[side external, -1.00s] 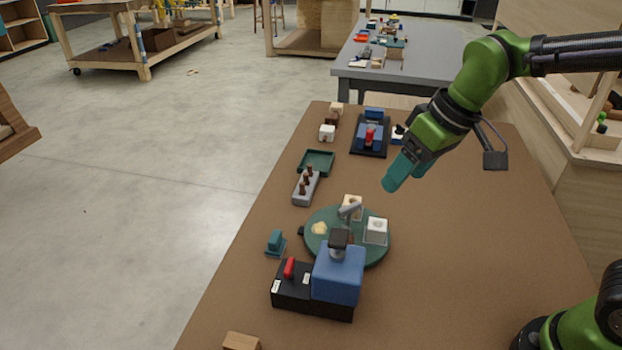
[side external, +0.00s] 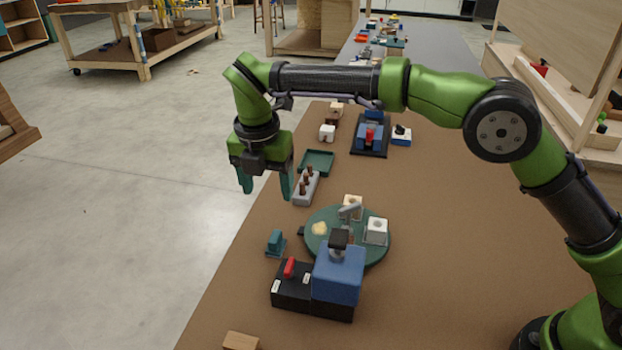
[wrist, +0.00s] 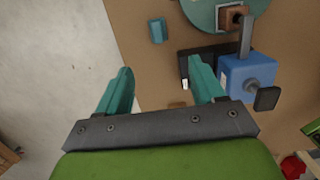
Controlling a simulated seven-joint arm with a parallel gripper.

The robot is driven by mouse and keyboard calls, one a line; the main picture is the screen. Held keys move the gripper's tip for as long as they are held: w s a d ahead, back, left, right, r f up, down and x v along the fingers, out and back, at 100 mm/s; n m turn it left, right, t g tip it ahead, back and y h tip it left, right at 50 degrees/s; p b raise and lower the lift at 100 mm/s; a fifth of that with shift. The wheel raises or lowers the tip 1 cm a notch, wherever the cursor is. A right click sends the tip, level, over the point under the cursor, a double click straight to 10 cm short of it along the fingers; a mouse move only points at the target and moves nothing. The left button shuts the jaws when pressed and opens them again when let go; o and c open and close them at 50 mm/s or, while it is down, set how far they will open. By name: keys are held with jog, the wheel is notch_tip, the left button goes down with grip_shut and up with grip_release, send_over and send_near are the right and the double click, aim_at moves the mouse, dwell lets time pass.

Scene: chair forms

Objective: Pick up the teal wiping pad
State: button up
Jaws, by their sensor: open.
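The teal wiping pad (side external: 275,241) stands near the left edge of the brown table, left of the round green plate. It also shows in the wrist view (wrist: 157,30), at the top, beyond my fingertips. My gripper (side external: 265,192) hangs with its teal fingers pointing down, above and behind the pad in the side view. In the wrist view my gripper (wrist: 163,85) is open, with its two fingers apart and nothing between them. It is clear of the pad.
A round green turntable (side external: 376,257) bears white and wooden blocks. A black box (side external: 298,302) with a red handle and a blue block (side external: 339,275) stand in front. A grey rack (side external: 303,198) with brown pegs and a green tray (side external: 318,160) are behind. The table's right side is clear.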

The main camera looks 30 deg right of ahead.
send_over(274, 236)
jog(key=s, duration=0.1)
notch_tip(274, 236, down, 11)
jog(key=shift+a+r, duration=0.1)
jog(key=shift+r, duration=0.05)
jog(key=shift+w+f, duration=0.15)
jog(key=shift+f, duration=0.8)
jog(key=shift+w+f, duration=0.2)
jog(key=shift+f, duration=0.8)
jog(key=shift+w+f, duration=0.15)
jog(key=shift+f, duration=0.8)
jog(key=c, duration=1.1)
jog(key=shift+r, duration=0.15)
notch_tip(274, 236, up, 10)
jog(key=shift+f, duration=0.1)
